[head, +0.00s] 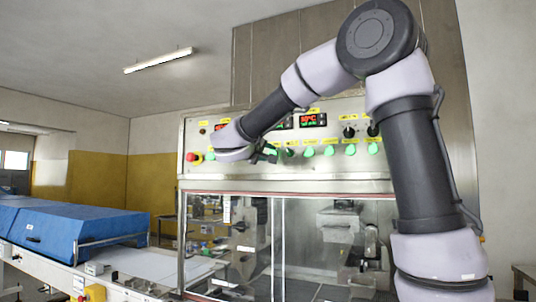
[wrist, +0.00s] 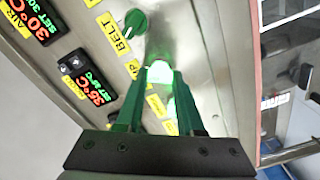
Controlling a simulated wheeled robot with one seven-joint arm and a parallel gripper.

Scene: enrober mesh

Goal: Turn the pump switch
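A green-lit switch (wrist: 159,72) glows on the panel in the wrist view, beside a yellow label (wrist: 132,68) of which only a final "P" is legible. My gripper (wrist: 160,75) has its two green fingers parted, with the tips on either side of this lit switch. I cannot tell if the fingers touch it. In the head view, my gripper (head: 263,156) is at the left part of the panel's row of green knobs, and my arm and gripper hide some controls there.
A green knob (wrist: 135,20) labelled "BELT" is close by. More green knobs (head: 329,150) continue rightward, with black knobs (head: 349,132) above. A red stop button (head: 191,157) is at the panel's left. Glass doors (head: 310,240) lie below; a blue-covered conveyor (head: 70,230) is at left.

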